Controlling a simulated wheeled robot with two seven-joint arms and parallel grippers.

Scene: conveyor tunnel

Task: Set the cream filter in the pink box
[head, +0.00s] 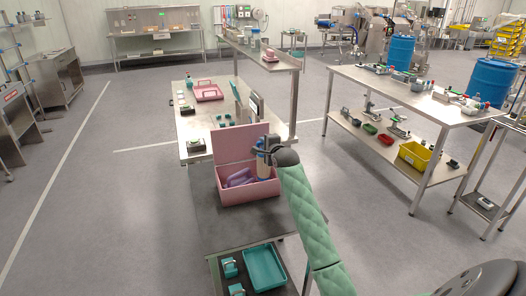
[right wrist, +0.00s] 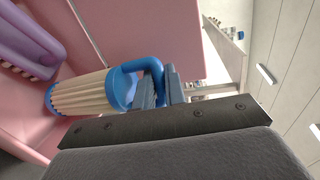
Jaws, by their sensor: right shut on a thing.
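The pink box (head: 249,193) stands on the conveyor table with its lid raised at the back. Purple filters (head: 238,178) lie inside it on the left; one also shows in the right wrist view (right wrist: 28,38). My right gripper (head: 268,150) is shut on the blue handle of the cream filter (right wrist: 80,95), which has pleated cream sides and a blue cap. In the head view the cream filter (head: 262,168) hangs in the right part of the box opening, beside the purple ones. Whether it touches the box floor is hidden. My left gripper is not in view.
A teal tray (head: 265,268) and small teal items lie on a lower surface in front of the box. Behind the box is a steel table with a pink tray (head: 208,93). A steel shelf table (head: 420,100) stands to the right with a yellow bin (head: 414,155).

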